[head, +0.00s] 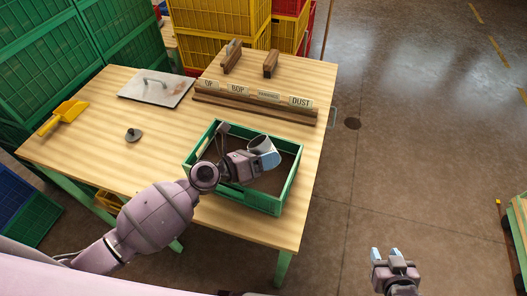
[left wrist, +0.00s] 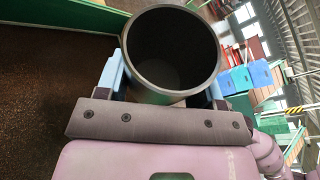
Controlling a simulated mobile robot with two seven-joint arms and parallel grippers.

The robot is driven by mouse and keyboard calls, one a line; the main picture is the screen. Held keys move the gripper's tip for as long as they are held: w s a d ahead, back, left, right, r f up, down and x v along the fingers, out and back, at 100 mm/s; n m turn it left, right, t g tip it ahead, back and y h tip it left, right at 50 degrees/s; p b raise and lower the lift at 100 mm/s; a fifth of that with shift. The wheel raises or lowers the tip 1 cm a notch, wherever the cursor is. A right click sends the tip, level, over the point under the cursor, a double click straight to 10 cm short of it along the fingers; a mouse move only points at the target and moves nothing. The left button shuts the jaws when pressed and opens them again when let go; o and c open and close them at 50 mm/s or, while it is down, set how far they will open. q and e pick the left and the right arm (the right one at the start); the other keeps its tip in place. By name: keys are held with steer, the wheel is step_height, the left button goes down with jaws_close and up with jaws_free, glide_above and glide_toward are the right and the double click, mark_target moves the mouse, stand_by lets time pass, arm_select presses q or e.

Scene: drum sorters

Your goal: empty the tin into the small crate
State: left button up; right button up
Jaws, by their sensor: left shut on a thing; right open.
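My left gripper (head: 266,154) is shut on a grey tin (head: 260,143) and holds it above the small green crate (head: 255,200) on the table. The left wrist view shows the tin (left wrist: 172,95) between the blue fingers, its round mouth facing the camera. The tin's inside is dark and I see no contents in it. The tin looks tipped sideways, though its exact tilt is hard to tell. The crate's floor looks dark brown; my arm hides part of it. My right gripper (head: 386,254) is open and empty, off the table at the lower right.
A wooden rack with labels (head: 255,97) stands behind the crate, with two brown wood-handled tools (head: 271,64) beyond it. A metal plate with a handle (head: 156,88), a small dark knobbed disc (head: 133,135) and a yellow scoop (head: 67,112) lie left. Stacked yellow crates (head: 222,55) stand behind.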

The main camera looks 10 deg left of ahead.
arm_select(q)
steer(key=shift+s+d+m+y, duration=0.25)
steer(key=shift+d+m+y, duration=0.2)
steer(key=shift+m, duration=0.2)
steer(key=shift+s+d+m+y, duration=0.25)
steer(key=shift+d+m+y, duration=0.15)
steer(key=shift+m, duration=0.25)
steer(key=d+m+y, duration=0.1)
steer(key=s+d+f+m+y, duration=0.1)
steer(key=shift+f+m, duration=0.1)
steer(key=shift+m, duration=0.3)
steer(key=shift+r, duration=2.05)
